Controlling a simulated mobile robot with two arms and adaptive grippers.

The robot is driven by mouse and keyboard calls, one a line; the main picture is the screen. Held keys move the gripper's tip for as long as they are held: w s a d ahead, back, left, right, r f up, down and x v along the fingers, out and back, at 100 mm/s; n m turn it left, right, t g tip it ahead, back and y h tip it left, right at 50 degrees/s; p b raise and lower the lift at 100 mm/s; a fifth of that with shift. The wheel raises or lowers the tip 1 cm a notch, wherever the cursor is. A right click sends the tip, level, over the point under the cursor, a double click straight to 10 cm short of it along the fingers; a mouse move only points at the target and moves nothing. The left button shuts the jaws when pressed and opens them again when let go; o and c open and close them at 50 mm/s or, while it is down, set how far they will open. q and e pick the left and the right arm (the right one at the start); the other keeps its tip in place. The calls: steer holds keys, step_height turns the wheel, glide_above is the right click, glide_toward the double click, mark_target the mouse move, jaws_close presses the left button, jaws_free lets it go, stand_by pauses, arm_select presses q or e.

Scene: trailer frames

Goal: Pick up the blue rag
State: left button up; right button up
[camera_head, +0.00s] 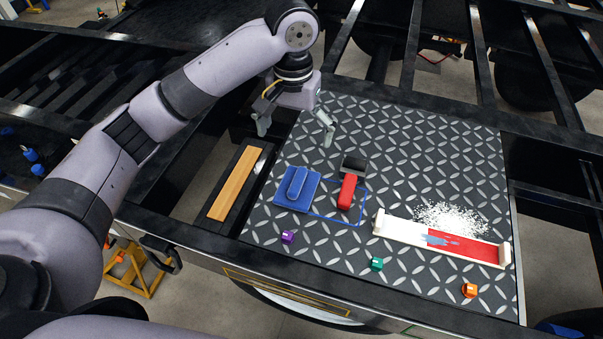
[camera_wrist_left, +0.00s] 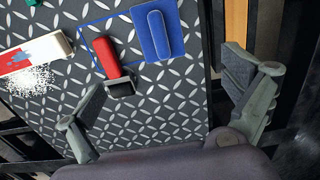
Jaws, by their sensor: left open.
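The blue rag (camera_head: 291,201) lies flat on the diamond-pattern metal plate, near its left edge, with a raised blue ridge along its middle. It also shows in the left wrist view (camera_wrist_left: 173,45) at the top, between the fingers' directions. My left gripper (camera_head: 296,128) is open and empty above the far left part of the plate, beyond the rag and apart from it. In the left wrist view its two fingers (camera_wrist_left: 168,92) are spread wide. My right gripper is in neither view.
A red-handled tool (camera_head: 347,192) with a black head lies right of the rag, within a blue outline. A white-and-red board (camera_head: 480,252) and white powder (camera_head: 450,218) lie farther right. Purple (camera_head: 288,237), green (camera_head: 377,264) and orange (camera_head: 469,290) cubes lie near the front. A wooden strip (camera_head: 236,184) is left.

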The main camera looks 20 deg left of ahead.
arm_select(q)
glide_above(297, 180)
step_height(297, 180, down, 5)
step_height(297, 180, down, 6)
steer(key=shift+s+a+r+p, duration=0.1)
steer(key=shift+a+r+p, duration=0.05)
steer(key=shift+p, duration=0.6)
steer(key=shift+f, duration=0.5)
steer(key=shift+f+p, duration=0.35)
steer(key=shift+f, duration=0.05)
steer(key=f, duration=0.1)
steer(key=f+p, duration=0.1)
steer(key=f, duration=0.1)
steer(key=shift+d+f, duration=0.2)
steer(key=shift+f, duration=0.4)
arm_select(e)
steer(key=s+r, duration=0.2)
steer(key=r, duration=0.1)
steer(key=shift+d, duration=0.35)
arm_select(q)
steer(key=shift+c, duration=0.3)
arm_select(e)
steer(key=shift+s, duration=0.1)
